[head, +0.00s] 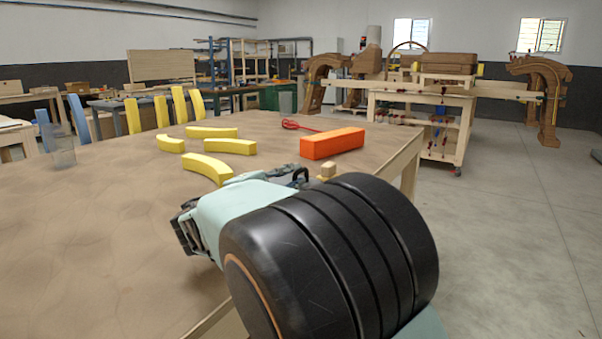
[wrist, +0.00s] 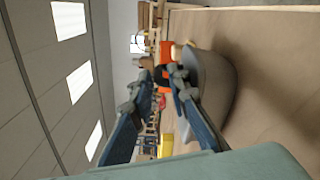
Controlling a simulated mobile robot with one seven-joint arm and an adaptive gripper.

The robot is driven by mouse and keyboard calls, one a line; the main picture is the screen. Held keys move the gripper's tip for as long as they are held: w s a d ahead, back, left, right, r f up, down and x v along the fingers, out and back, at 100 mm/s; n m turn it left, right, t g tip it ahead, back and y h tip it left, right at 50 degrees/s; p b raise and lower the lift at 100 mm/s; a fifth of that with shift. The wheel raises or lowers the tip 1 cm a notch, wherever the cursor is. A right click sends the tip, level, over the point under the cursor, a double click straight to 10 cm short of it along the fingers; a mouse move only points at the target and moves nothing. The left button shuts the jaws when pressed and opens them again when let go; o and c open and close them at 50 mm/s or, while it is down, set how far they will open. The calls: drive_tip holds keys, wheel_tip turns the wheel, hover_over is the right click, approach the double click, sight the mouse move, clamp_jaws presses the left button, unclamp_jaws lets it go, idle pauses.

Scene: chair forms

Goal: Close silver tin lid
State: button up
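A smooth grey rounded object (wrist: 222,85), which looks like the silver tin, rests on the table in the wrist view. Its near part is partly covered by a finger of my gripper (wrist: 155,88), and I cannot tell how its lid stands. The wrist picture is turned on its side. My gripper's two fingers are apart with nothing seen held between them. One finger lies in front of the grey object or very close to it; I cannot tell if they touch. In the head view my arm covers the area, and I cannot make out the tin.
Several yellow curved pieces (head: 208,167) and a red-handled tool (head: 298,126) lie behind. A clear glass (head: 62,152) stands at left. The table's (head: 80,240) left front is bare.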

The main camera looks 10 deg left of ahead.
drive_tip(key=v, duration=0.8)
